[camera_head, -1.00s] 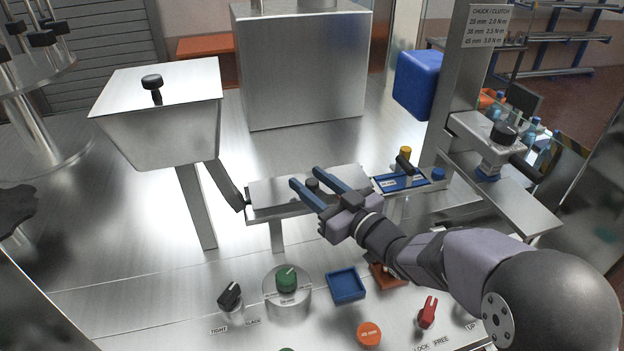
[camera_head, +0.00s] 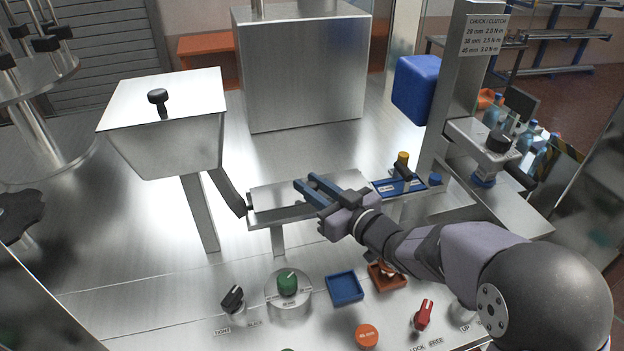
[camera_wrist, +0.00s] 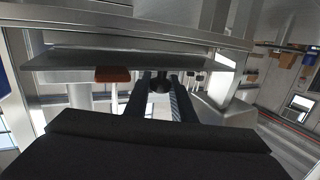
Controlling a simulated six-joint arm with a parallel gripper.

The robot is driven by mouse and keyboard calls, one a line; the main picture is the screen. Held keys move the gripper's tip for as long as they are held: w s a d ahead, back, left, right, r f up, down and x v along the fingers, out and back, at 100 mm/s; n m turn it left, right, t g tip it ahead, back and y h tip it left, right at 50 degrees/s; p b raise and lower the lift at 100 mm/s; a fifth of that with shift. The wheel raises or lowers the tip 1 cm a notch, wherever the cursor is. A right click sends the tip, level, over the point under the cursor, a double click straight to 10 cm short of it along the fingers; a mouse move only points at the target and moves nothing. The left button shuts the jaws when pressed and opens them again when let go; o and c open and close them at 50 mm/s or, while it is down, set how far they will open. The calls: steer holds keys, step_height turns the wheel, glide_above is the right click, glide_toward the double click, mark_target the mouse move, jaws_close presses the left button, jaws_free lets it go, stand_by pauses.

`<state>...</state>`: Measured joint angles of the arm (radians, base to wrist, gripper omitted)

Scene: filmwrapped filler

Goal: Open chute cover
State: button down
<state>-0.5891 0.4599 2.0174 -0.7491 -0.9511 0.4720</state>
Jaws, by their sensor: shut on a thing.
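The chute cover (camera_head: 275,198) is a flat bright metal plate lying along the narrow rail in the middle of the bench. It also shows as a grey plate seen near edge-on in the wrist view (camera_wrist: 100,62). My gripper (camera_head: 306,181) reaches over it from the right, its two blue fingers close together. In the wrist view the fingers (camera_wrist: 161,84) are shut on the cover's small dark knob (camera_wrist: 160,83). The fingers hide the knob in the head view. I cannot tell any lift of the cover.
A metal hopper (camera_head: 165,135) with a black-knobbed lid stands left of the rail. A blue tray (camera_head: 410,187) with a yellow-topped part lies right of the cover. A press column (camera_head: 455,80) stands behind at right. Knobs, a blue bin (camera_head: 345,288) and a red lever (camera_head: 424,314) line the front.

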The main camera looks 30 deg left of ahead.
steer(key=shift+w+a+r+m+g+h+p, duration=0.2)
steer(key=shift+r+h+p, duration=0.35)
steer(key=shift+p, duration=1.1)
steer(key=shift+w+a+r+m+g+h+p, duration=0.1)
steer(key=shift+w+a+r+g+h+p, duration=0.4)
steer(key=shift+p, duration=1.1)
steer(key=shift+s+d+r+h+p, duration=0.1)
steer(key=shift+r+h+p, duration=0.15)
steer(key=shift+h+p, duration=0.6)
steer(key=shift+w+a+r+m+g+p, duration=0.1)
steer(key=shift+w+a+m+g+p, duration=0.15)
steer(key=shift+m+p, duration=0.2)
steer(key=shift+g, duration=0.25)
steer(key=c, duration=1.5)
jaws_free()
steer(key=shift+c, duration=0.2)
steer(key=b+v, duration=0.1)
steer(key=v, duration=0.6)
steer(key=shift+b, duration=0.3)
steer(key=shift+d+r, duration=0.1)
